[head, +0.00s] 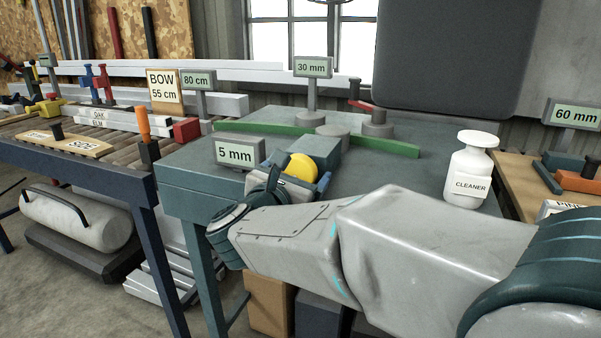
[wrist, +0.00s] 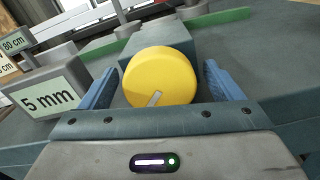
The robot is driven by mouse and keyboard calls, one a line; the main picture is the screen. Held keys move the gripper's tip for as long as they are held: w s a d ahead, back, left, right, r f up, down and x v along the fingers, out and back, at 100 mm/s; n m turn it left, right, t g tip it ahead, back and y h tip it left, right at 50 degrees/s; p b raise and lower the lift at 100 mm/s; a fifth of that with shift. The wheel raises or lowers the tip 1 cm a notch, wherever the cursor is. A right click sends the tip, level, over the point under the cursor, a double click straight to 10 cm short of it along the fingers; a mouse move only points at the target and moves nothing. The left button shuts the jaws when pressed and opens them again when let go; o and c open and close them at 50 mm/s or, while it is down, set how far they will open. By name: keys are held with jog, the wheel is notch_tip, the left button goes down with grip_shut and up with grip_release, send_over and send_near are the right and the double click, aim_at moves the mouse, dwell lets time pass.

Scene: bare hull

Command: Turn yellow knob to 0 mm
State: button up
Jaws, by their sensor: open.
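The yellow knob (head: 301,167) is on the front of a teal block on the teal machine table. In the wrist view the knob (wrist: 160,77) shows a short pale mark pointing down and slightly left. A sign (head: 240,152) to its left reads 5 mm; it also shows in the wrist view (wrist: 48,98). My gripper (wrist: 160,88) is open, with one blue finger on each side of the knob. The right finger stands apart from the knob; whether the left finger touches it I cannot tell. In the head view my arm partly hides the knob's lower side.
A white cleaner bottle (head: 471,170) stands on the table to the right. A green strip (head: 375,143) lies behind the block, with a 30 mm sign (head: 313,68) farther back. A roller bench (head: 60,150) is at left.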

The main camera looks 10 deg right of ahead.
jog(key=c, duration=1)
jog(key=shift+d, duration=0.5)
jog(key=shift+w+a, duration=0.1)
jog(key=shift+a, duration=0.25)
jog(key=shift+f+n+b, duration=0.15)
jog(key=shift+n+b, duration=0.6)
jog(key=shift+n, duration=0.95)
jog(key=shift+a+n, duration=0.2)
jog(key=shift+n, duration=1.8)
